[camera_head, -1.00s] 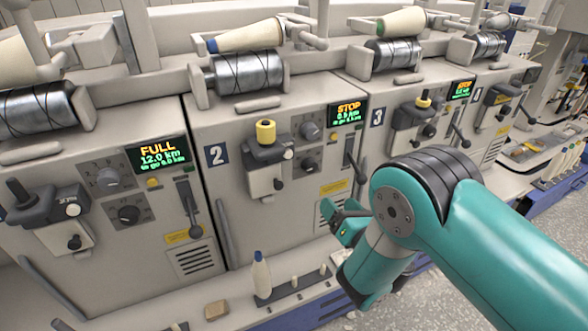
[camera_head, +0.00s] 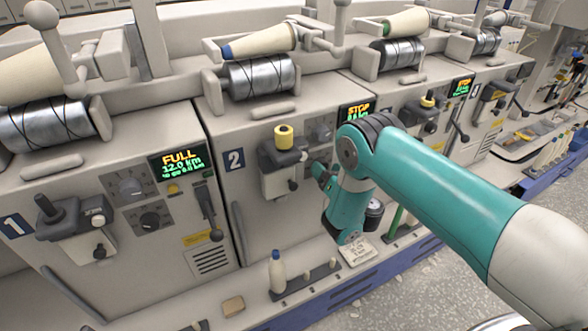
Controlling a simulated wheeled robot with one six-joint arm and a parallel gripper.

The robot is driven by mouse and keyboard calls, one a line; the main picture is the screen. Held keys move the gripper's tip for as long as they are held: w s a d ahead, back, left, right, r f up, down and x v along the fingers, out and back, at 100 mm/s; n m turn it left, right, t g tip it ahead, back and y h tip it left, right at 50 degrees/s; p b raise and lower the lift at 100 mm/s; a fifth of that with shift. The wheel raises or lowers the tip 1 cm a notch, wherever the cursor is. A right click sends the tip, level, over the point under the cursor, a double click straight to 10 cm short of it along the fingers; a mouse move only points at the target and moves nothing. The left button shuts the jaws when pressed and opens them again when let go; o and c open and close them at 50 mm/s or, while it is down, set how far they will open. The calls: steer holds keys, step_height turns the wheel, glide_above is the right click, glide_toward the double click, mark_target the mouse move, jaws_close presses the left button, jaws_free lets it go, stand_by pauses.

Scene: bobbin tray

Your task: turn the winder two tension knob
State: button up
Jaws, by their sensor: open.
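The labels are too small to read, so I cannot tell which knob is the tension one.
A splicer block with a yellow bobbin (camera_head: 284,138) juts out just left of my gripper. Winder one (camera_head: 176,160) shows "FULL" at the left. Below, a ledge holds a white bottle-shaped bobbin (camera_head: 277,270), small pegs and a tan block (camera_head: 233,306).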

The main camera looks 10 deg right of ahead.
steer(key=shift+w+a, duration=0.2)
steer(key=shift+w, duration=0.05)
steer(key=shift+a, duration=0.2)
steer(key=shift+a, duration=0.1)
steer(key=c, duration=0.9)
